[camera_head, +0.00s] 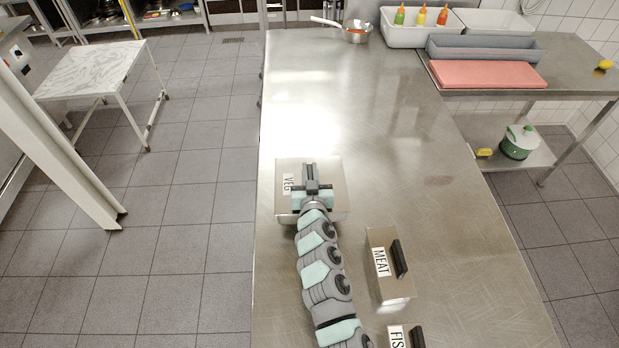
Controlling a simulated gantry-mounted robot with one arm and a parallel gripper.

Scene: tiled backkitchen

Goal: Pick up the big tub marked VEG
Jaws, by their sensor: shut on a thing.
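The big metal tub marked VEG (284,206) is on the left part of the steel counter, with its white VEG label facing up at its left side. My gripper (312,172) is over the tub's middle and shut on it, probably at its top handle. The fingertips and the handle are mostly hidden by my wrist. I cannot tell whether the tub touches the counter or is slightly raised.
A smaller box marked MEAT (384,287) with a black handle is to the right. A box marked FIS (398,336) is cut off below it. The steel counter (400,150) is clear beyond.

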